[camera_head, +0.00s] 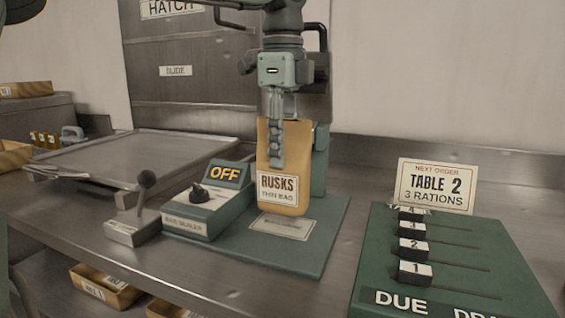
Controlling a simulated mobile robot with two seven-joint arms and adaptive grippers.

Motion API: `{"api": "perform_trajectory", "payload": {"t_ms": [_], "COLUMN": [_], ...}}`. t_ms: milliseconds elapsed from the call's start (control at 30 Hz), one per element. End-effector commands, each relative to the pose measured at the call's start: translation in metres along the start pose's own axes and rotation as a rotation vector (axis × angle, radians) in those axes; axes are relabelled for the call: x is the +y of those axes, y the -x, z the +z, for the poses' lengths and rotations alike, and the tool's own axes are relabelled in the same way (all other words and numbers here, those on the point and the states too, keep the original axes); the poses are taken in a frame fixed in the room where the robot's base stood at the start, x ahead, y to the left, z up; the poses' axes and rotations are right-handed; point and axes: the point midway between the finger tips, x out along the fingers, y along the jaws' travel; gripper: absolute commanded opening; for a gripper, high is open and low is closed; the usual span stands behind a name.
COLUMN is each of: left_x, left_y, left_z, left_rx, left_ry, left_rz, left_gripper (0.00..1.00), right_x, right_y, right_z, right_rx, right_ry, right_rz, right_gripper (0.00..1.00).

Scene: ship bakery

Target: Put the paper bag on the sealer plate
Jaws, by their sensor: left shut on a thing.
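The paper bag (284,208) is tan, upright, and labelled RUSKS, THIN BAG. My left gripper (277,155) points down from above and is shut on the bag's upper part. The bag hangs in front of the sealer's green upright part (320,165), over the green bag sealer base. I cannot tell whether the bag's bottom touches the plate. The sealer's control box (207,208) has a dark knob and reads OFF. My right gripper is not in view.
A lever on a small block (132,230) stands left of the control box. A large metal tray (150,155) lies at the back left. A green board (450,260) with numbered sliders and an order card (436,186) are at the right. Crates (105,287) sit below the counter.

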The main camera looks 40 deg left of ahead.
Motion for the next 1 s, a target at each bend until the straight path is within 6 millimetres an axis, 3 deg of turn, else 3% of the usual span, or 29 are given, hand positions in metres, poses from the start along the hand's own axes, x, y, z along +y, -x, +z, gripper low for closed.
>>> {"api": "perform_trajectory", "payload": {"t_ms": [200,767,800,933,1000], "left_x": [0.001,0.001,0.001,0.001,0.001], "left_y": [-0.03,-0.035,-0.035,-0.035,-0.035], "left_z": [0.0,0.0,0.0,0.0,0.0], "left_rx": [0.001,0.0,0.0,0.0,0.0], "left_ry": [-0.002,0.0,0.0,0.0,0.0], "left_rz": [0.003,-0.001,0.0,0.0,0.0], "left_gripper": [0.0,0.0,0.36,0.52,0.55], "right_x": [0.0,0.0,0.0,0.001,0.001], "right_y": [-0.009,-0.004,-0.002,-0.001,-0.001], "right_z": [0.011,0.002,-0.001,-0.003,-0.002], "right_rx": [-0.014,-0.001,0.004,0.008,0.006], "right_ry": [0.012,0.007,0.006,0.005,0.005], "right_rz": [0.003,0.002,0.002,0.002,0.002], "right_gripper": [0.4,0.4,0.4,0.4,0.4]}}
